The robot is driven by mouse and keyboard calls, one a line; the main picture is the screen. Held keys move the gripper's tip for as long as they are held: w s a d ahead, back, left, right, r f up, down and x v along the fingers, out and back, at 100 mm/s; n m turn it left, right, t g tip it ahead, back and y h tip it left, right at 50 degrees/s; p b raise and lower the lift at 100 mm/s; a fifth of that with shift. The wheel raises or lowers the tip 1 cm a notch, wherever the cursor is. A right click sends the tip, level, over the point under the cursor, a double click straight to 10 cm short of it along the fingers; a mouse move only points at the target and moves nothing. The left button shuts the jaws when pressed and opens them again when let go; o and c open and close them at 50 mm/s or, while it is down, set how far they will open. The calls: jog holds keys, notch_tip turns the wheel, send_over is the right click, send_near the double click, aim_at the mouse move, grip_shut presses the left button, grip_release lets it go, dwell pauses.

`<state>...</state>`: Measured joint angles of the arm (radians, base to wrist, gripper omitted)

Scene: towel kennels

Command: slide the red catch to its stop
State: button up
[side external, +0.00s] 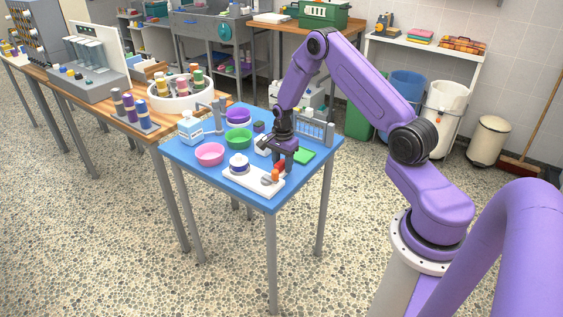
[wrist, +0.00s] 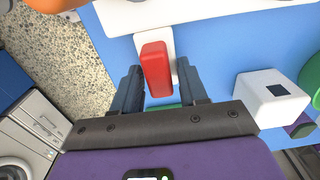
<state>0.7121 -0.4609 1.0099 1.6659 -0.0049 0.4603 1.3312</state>
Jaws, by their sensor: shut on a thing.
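The red catch (wrist: 155,66) is an upright red block on a white mount (wrist: 140,38) in the wrist view. In the side external view it shows small (side external: 279,168) at the right end of a white board (side external: 238,179) on the blue table. My gripper (wrist: 158,72) has one finger on each side of the catch and is shut on it. In the side external view my gripper (side external: 283,153) points down over the catch and partly hides the area behind it. The catch's stop cannot be made out.
On the blue table (side external: 193,160) stand a pink bowl (side external: 209,154), a green bowl (side external: 238,140), a purple bowl (side external: 238,116) and a bottle (side external: 190,128). A white block with a dark square (wrist: 270,100) sits close right of my gripper in the wrist view.

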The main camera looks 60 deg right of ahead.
aim_at(277, 165)
jog(key=shift+a, duration=1.6)
jog(key=shift+s+a, duration=0.1)
jog(key=shift+a, duration=0.15)
jog(key=o, duration=0.8)
jog(key=shift+f, duration=0.1)
jog(key=shift+c, duration=0.2)
